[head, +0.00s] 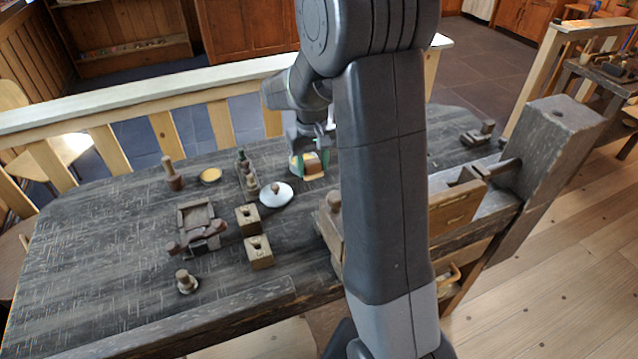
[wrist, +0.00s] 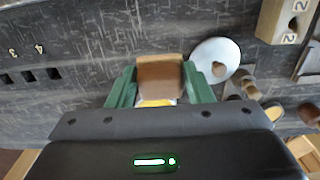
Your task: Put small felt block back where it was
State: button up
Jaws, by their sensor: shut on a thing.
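My gripper (head: 311,163) is over the far middle of the dark worktable (head: 110,220), with its green fingers pointing down. In the wrist view my gripper (wrist: 161,85) is shut on a small brown block with a lighter tan face, which I take to be the small felt block (wrist: 160,75). The block also shows tan between the fingers in the head view (head: 310,169). A yellow and white patch shows beside it in the wrist view, mostly hidden. I cannot tell whether the block touches the table.
A white disc with a knob (head: 276,194) lies just left of my gripper. Two wooden blocks with holes (head: 248,219) (head: 259,252) stand nearer. A dark rack of pegs (head: 247,174) and a yellow round dish (head: 210,175) are farther left. Numbered slots (wrist: 30,76) show in the wrist view.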

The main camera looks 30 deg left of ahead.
aim_at(312, 163)
notch_tip(312, 163, down, 8)
jog(key=shift+s+r, duration=0.1)
jog(key=shift+r, duration=0.05)
dwell(0.3)
jog(key=o, duration=0.9)
jog(key=shift+o, duration=0.2)
notch_tip(312, 163, up, 12)
jog(key=shift+r, duration=0.1)
